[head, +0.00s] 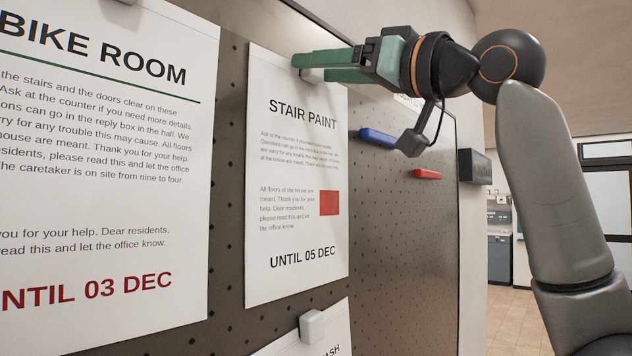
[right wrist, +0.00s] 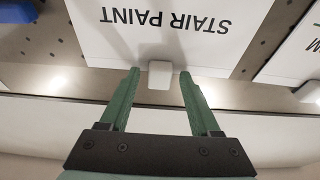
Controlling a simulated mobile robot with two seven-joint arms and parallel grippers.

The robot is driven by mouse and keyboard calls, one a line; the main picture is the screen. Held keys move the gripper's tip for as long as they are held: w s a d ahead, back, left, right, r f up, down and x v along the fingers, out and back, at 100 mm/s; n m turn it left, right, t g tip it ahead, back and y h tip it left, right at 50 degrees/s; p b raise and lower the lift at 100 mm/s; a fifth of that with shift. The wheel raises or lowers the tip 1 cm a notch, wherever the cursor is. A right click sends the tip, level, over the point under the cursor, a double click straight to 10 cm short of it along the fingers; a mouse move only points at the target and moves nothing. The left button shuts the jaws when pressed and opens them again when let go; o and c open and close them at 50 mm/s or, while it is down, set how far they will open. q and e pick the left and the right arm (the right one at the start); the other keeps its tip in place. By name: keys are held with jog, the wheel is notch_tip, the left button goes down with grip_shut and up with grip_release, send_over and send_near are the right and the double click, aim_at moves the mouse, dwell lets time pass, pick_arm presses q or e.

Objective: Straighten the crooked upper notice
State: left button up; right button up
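The upper notice, "STAIR PAINT" (head: 300,150), is a white sheet with a red square on the perforated metal board. In the right wrist view the notice (right wrist: 120,40) appears upside down. My right gripper (head: 306,66) is at that top edge. Its green fingers (right wrist: 159,88) stand open on either side of the magnet, with a gap at each side. My left gripper is not in view.
A large "BIKE ROOM" notice (head: 100,200) hangs to the left. A lower notice (head: 300,346) under a white magnet (head: 311,325) shows partly below. A blue bar (head: 377,138) and a red bar (head: 427,174) are on the board to the right. A dark box (head: 475,167) is beyond the board.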

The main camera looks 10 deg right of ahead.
jog(key=shift+o, duration=0.3)
jog(key=shift+d+f, duration=0.1)
jog(key=shift+s+d+f+b, duration=0.1)
jog(key=shift+s+d+b, duration=0.05)
jog(key=shift+s+b, duration=0.15)
jog(key=b+v, duration=0.4)
jog(key=v, duration=0.7)
jog(key=shift+s+d, duration=0.2)
jog(key=shift+s, duration=0.1)
